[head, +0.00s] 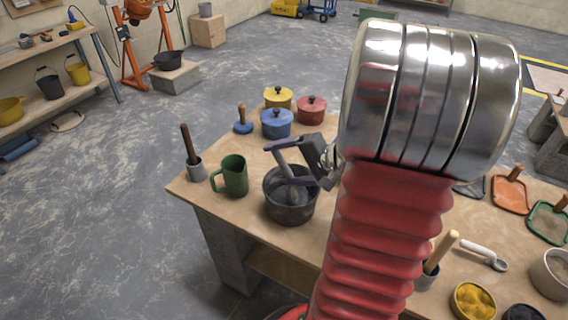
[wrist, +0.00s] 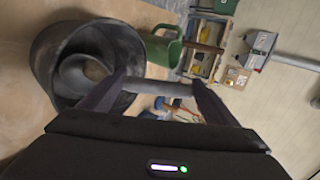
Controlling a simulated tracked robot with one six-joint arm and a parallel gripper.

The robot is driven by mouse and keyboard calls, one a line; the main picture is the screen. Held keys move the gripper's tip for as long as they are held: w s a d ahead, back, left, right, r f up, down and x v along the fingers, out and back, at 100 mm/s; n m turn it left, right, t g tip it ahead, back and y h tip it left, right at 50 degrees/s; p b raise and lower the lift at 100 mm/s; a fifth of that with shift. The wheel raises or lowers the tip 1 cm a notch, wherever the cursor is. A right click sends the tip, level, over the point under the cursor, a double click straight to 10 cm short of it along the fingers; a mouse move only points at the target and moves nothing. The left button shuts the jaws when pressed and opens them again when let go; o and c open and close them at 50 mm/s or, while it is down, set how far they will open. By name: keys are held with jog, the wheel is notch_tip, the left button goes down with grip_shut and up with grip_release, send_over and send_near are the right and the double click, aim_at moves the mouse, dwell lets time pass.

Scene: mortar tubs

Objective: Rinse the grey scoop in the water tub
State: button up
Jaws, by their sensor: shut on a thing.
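The grey scoop (head: 286,167) stands tilted in the dark grey tub (head: 290,213), its head down inside the tub and its handle rising above the rim. My gripper (head: 275,166) is shut on the handle, just above the tub. In the wrist view the handle (wrist: 160,87) lies across between my fingers (wrist: 158,84), and the scoop's round bowl (wrist: 85,72) shows inside the tub (wrist: 52,50). I cannot make out a water surface in the tub, and how deep the scoop's head sits is unclear.
A green mug (head: 234,176) stands close left of the tub, with a dark-handled tool in a grey cup (head: 196,170) beyond. Blue (head: 276,124), red (head: 311,110) and yellow (head: 278,98) lidded pots stand behind. My arm hides the table's middle. A yellow-filled bowl (head: 473,301) sits front right.

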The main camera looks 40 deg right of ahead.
jog(key=shift+r, duration=0.1)
jog(key=shift+r, duration=0.9)
jog(key=shift+f, duration=0.1)
jog(key=shift+f, duration=0.9)
jog(key=shift+r, duration=0.1)
jog(key=shift+r, duration=0.9)
jog(key=shift+f, duration=0.1)
jog(key=shift+f, duration=0.9)
jog(key=shift+r, duration=0.1)
